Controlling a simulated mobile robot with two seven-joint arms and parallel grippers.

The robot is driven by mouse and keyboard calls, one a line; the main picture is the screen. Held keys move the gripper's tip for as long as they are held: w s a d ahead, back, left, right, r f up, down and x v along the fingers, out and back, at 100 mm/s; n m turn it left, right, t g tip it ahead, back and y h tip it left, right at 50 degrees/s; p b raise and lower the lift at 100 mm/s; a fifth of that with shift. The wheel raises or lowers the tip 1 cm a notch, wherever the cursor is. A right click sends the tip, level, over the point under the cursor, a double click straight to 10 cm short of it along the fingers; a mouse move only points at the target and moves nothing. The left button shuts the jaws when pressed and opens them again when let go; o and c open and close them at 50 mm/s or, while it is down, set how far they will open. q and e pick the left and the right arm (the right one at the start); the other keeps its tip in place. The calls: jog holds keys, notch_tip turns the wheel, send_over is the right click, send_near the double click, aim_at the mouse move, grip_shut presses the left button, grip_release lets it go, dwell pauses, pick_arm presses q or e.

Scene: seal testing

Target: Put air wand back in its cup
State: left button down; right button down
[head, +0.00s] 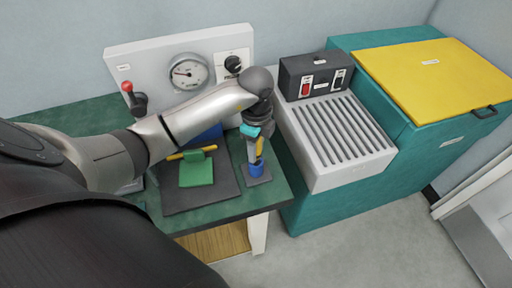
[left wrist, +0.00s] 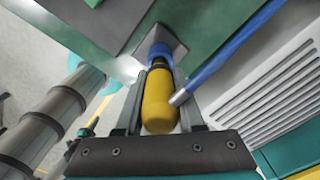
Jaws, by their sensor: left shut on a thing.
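The air wand has a yellow body (left wrist: 158,100), which also shows as a small yellow strip (head: 260,145) in the head view. My left gripper (left wrist: 160,110) is shut on it, one finger on each side. The blue cup (head: 257,169) stands on a small grey plate at the right front of the green bench. The wand points down at the cup, and in the left wrist view its far end meets the blue cup (left wrist: 160,53). How deep it sits inside is hidden. My right gripper is not in view.
A blue tube (left wrist: 228,58) with a grey end crosses beside the wand. A dark mat (head: 195,197) with a green block (head: 197,171) lies left of the cup. A grey slatted unit (head: 343,135) stands close on the right. A gauge panel (head: 120,58) is behind.

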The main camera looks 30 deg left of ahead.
pick_arm(q)
jog(key=shift+f+b, duration=0.3)
jog(key=shift+f, duration=0.3)
dwell(0.4)
jog(key=shift+c, duration=2.2)
grip_release()
notch_tip(320, 180, up, 11)
jog(key=p, duration=1)
jog(key=shift+f, duration=0.2)
